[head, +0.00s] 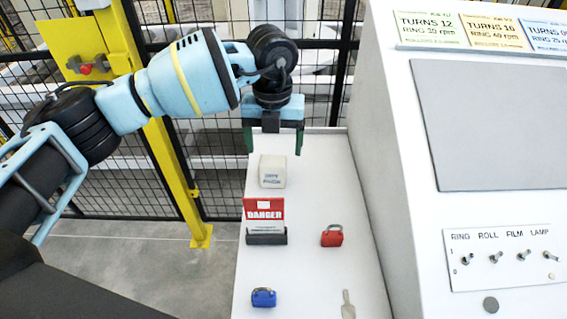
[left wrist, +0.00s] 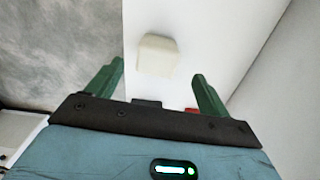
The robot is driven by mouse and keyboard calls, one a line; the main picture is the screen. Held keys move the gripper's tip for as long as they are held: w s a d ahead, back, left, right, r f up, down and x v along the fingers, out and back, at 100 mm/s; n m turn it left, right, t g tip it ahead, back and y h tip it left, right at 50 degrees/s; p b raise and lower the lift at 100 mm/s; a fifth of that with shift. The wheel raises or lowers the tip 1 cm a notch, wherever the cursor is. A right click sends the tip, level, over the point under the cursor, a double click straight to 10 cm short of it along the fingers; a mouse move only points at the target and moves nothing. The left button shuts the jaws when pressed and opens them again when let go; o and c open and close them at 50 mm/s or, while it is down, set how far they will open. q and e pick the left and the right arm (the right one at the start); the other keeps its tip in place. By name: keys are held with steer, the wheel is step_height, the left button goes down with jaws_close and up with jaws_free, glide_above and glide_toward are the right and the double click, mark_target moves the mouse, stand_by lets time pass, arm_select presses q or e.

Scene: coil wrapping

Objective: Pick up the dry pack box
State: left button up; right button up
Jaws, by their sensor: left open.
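The dry pack box (head: 272,172) is a small off-white cube with dark lettering on its front. It stands on the white shelf (head: 310,215) near its far end. In the left wrist view the box (left wrist: 158,55) lies ahead of the fingertips, between their lines. My left gripper (head: 274,148) has green fingers, points down and is open and empty. It is above the box, and the head view does not show the exact gap. In the left wrist view the left gripper (left wrist: 158,72) also shows its fingers wide apart. My right gripper is not in view.
A red and white DANGER sign (head: 264,210) in a dark holder stands just in front of the box. A red padlock (head: 332,236), a blue padlock (head: 264,297) and a grey tag-like piece (head: 348,305) lie nearer. A white control cabinet (head: 400,150) borders the shelf on the right.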

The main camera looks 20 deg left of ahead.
mark_target(273, 160)
arm_select(q)
steer(key=shift+s+a+f, duration=0.1)
steer(key=shift+s+f, duration=0.15)
steer(key=shift+f, duration=3.6)
steer(key=c, duration=1.1)
steer(key=shift+w, duration=0.1)
steer(key=shift+r, duration=0.2)
